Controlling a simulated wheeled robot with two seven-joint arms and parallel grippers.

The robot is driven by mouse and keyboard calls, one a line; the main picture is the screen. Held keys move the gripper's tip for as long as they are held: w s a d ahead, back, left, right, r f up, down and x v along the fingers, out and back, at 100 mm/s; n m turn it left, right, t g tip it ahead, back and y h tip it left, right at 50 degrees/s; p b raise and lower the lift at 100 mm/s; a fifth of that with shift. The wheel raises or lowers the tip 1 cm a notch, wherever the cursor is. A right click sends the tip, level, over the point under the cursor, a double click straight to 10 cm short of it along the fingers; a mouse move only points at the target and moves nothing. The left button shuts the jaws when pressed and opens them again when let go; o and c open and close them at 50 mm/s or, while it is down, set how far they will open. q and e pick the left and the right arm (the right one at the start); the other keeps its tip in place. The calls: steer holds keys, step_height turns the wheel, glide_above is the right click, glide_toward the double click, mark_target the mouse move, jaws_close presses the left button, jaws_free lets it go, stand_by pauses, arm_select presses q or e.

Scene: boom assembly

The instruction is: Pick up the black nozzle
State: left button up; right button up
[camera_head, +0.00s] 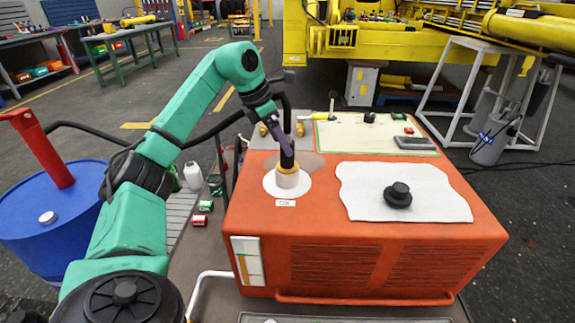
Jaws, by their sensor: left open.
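A black upright tube, which looks like the black nozzle (287,152), stands in a tan and white collar (287,177) on the orange machine's top (330,221). My left gripper (284,122) is open at the upper part of this tube, with its dark fingers close around or beside it. I cannot tell whether they touch it. A dark purple part slants beside the tube, and the fingers partly hide the tube's top. A black knobbed cap (398,194) lies on a white cloth (435,204) to the right. My right gripper is not in view.
A black hose (90,131) runs from the left behind my left arm. A blue drum (47,216) with a red pump (40,148) stands at left. A pale panel (345,137) with small parts lies at the machine's back. Small cans (199,220) stand left of the machine.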

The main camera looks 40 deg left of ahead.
mark_target(287, 158)
arm_select(q)
steer(key=x, duration=0.5)
steer(key=shift+w+f+b, duration=0.25)
steer(key=shift+f+b, duration=0.05)
steer(key=shift+b, duration=0.1)
steer(key=shift+s+r, duration=0.1)
steer(key=shift+r, duration=0.05)
jaws_close()
